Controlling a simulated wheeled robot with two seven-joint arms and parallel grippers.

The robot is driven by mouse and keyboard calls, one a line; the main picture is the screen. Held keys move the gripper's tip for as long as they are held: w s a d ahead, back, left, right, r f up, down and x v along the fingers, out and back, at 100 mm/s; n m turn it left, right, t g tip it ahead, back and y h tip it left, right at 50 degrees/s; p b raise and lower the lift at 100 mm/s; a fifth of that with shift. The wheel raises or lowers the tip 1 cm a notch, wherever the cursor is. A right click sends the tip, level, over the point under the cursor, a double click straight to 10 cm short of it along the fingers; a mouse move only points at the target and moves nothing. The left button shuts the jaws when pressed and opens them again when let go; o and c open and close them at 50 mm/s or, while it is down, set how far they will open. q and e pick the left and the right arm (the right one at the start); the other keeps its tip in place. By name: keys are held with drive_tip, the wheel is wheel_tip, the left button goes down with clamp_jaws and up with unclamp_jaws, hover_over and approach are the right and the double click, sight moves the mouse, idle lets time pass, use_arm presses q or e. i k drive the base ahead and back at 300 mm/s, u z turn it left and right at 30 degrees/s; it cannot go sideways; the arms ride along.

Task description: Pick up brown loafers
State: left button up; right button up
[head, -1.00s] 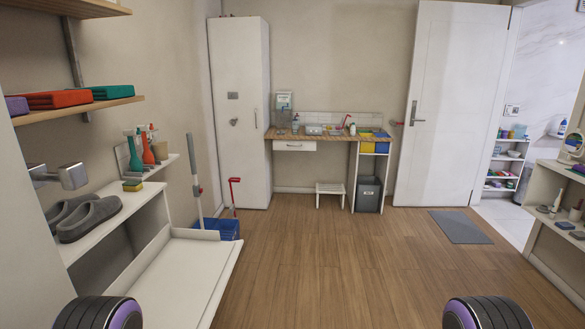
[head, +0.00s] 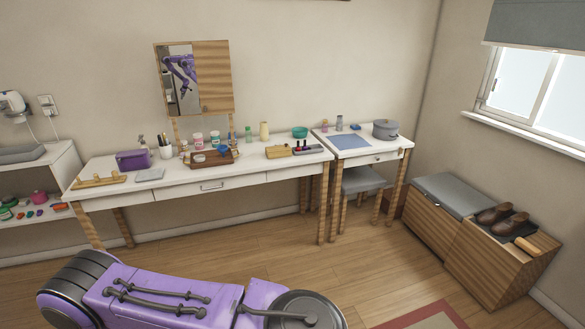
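The brown loafers (head: 502,218) sit side by side on top of the wooden bench box (head: 495,262) at the right, under the window. A wooden-handled item (head: 526,246) lies just in front of them on the same top. A purple arm link of mine crosses the lower left of the head view. Neither gripper shows directly in the head view, so their state is hidden. A small purple robot arm reflection shows in the wall mirror (head: 180,78).
A long white table (head: 212,186) with many small items runs along the wall. A smaller white desk (head: 365,157) holds a grey pot (head: 385,129), with a grey stool (head: 362,181) below. Open wooden floor lies before the bench, with a red-edged rug (head: 428,317) at the bottom.

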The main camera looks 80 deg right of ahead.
sight(507, 228)
drive_tip(key=z, duration=4.3)
